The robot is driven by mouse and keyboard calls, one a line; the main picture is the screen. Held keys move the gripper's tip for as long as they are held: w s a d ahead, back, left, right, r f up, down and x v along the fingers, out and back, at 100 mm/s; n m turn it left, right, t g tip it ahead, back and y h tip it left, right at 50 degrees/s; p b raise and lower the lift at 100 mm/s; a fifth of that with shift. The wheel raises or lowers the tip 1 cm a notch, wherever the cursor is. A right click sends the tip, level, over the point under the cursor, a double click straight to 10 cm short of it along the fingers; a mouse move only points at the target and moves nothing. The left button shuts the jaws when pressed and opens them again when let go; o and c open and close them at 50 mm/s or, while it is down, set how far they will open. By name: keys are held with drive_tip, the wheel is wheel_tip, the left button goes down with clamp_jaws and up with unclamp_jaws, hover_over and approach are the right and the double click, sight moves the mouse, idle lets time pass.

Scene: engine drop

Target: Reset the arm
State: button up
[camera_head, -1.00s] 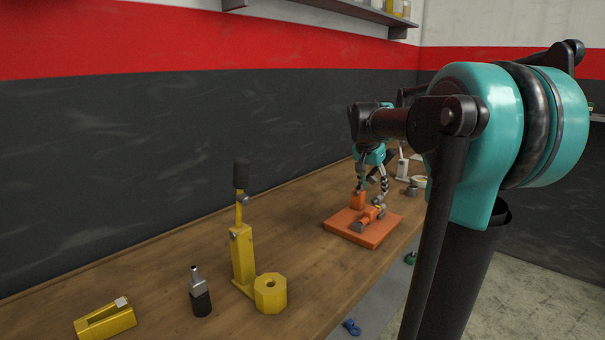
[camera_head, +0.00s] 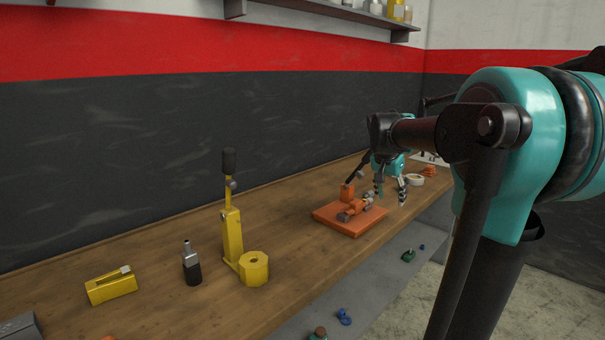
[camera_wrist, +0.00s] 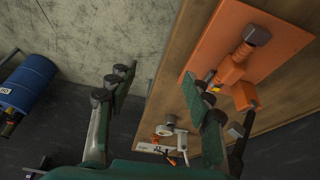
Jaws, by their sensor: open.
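My gripper (camera_head: 391,192) is open and empty in the head view, at the right side of the orange plate and above the bench's front edge. The orange plate (camera_head: 338,220) lies on the bench and carries an orange and grey part (camera_head: 354,207) and an upright orange block (camera_head: 347,190). The orange plate (camera_wrist: 220,50) also shows at the upper right of the wrist view, beside the right finger.
A yellow lever tool (camera_head: 232,235), a yellow nut-shaped piece (camera_head: 254,268), a dark bottle (camera_head: 192,268) and a yellow block (camera_head: 111,287) stand on the wooden bench (camera_head: 180,315). A white ring (camera_head: 415,180) lies behind my gripper. A blue barrel (camera_wrist: 28,84) stands on the floor.

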drive_tip(key=s+a+f+n+y, duration=0.1)
drive_tip(key=s+a+f+n, duration=0.3)
drive_tip(key=s+f, duration=0.8)
drive_tip(key=s+a+f+n+t+y, duration=0.1)
drive_tip(key=s+a+f+n, duration=0.3)
drive_tip(key=s+f, duration=0.8)
drive_tip(key=shift+s+f+n+y, duration=0.15)
drive_tip(key=shift+s+n+y, duration=0.15)
drive_tip(key=shift+s+y, duration=0.25)
